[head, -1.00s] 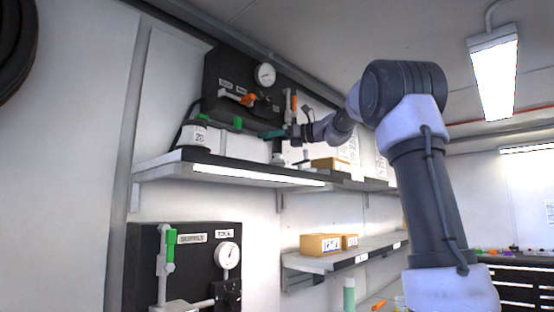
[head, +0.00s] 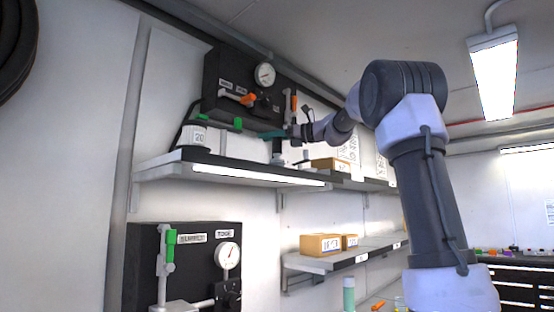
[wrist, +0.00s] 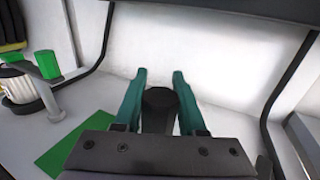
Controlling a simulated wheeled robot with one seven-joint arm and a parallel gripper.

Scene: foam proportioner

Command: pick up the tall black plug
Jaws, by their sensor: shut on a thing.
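The tall black plug (wrist: 160,98) shows in the wrist view as a dark round top between my two teal fingers. My gripper (wrist: 160,76) is shut on it, with one finger on each side. The plug's lower part is hidden by the gripper body. In the head view my gripper (head: 277,134) is at the upper shelf, in front of the black gauge panel.
The upper shelf (head: 240,172) has a lit front edge. A white container (head: 197,136) marked 20 stands at its left. The black panel (head: 228,75) with gauge and orange handles is close behind. A green patch (wrist: 75,143) lies on the white surface.

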